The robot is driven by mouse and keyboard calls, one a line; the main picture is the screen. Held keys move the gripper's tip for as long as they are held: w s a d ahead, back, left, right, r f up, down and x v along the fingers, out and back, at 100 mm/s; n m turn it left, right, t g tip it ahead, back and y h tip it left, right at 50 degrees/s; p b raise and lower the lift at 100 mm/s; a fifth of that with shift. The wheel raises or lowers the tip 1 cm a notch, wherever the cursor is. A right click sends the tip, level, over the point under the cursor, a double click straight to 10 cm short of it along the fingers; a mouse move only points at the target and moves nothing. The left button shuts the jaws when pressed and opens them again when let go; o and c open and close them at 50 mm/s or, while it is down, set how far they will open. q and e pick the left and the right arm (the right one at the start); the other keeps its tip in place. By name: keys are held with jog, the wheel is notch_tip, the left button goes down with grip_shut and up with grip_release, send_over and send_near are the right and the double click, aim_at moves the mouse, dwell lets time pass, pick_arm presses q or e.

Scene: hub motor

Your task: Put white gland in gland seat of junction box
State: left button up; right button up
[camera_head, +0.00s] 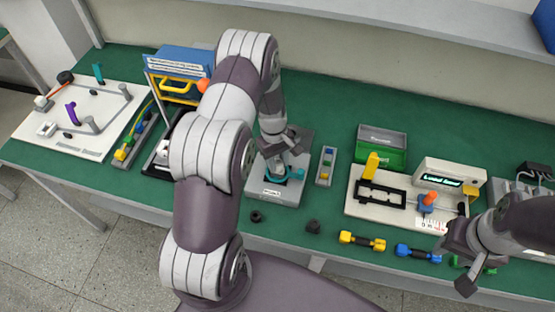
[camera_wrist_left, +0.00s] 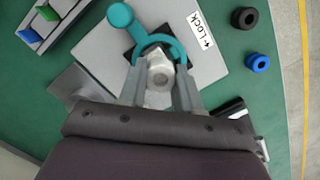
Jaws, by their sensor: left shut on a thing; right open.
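My left gripper (camera_head: 284,160) reaches down over a grey plate (camera_head: 291,189) with a "LOCK" label. In the left wrist view its fingers (camera_wrist_left: 161,90) are shut on a pale hex-topped piece (camera_wrist_left: 160,74), which looks like the white gland. A teal ring with a round-ended lever (camera_wrist_left: 121,16) curves around the far side of this piece, over a dark square block (camera_wrist_left: 207,55) on the plate. The fingers hide the piece's lower end, so I cannot tell if it is seated. My right gripper (camera_head: 470,264) is open and empty at the right front edge.
Yellow (camera_head: 362,241) and blue (camera_head: 417,252) pieces lie near the front edge.

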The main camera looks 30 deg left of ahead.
pick_arm(q)
jog(key=shift+f+b, duration=0.65)
jog(key=shift+f, duration=0.35)
dwell(0.5)
jog(key=o, duration=1.1)
jog(key=shift+a+r, duration=0.1)
jog(key=shift+r, duration=0.3)
notch_tip(320, 180, up, 12)
jog(key=w+a+b, duration=0.1)
jog(key=b, duration=0.1)
jog(key=shift+a, duration=0.2)
